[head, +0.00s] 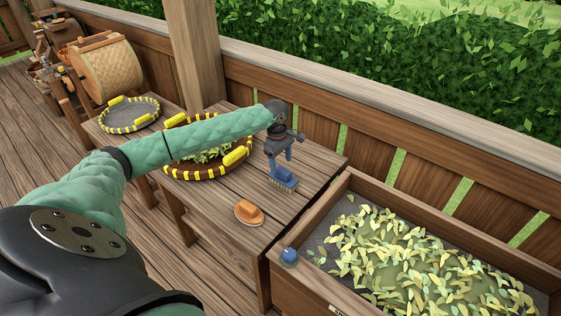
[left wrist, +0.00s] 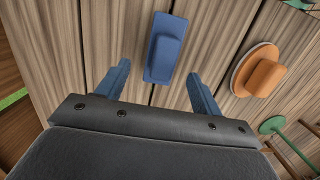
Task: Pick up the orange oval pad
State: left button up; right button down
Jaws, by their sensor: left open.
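The orange oval pad (head: 249,212) lies on the front part of the wooden table, with a raised orange grip on a flat base. It also shows at the right in the left wrist view (left wrist: 262,76). My left gripper (head: 280,165) is open and empty, pointing down over the table behind the pad. In the left wrist view its two blue fingers (left wrist: 158,85) are apart, with a blue brush just beyond them and the pad off to the right. My right gripper is not in view.
A round pan with yellow-striped rim (head: 183,175) holds leaves at the left. A wooden trough (head: 400,204) of leaves is at right, with a blue knob (head: 289,256) at its corner.

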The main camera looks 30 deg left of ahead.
aim_at(247, 212)
jog(key=k, duration=1.5)
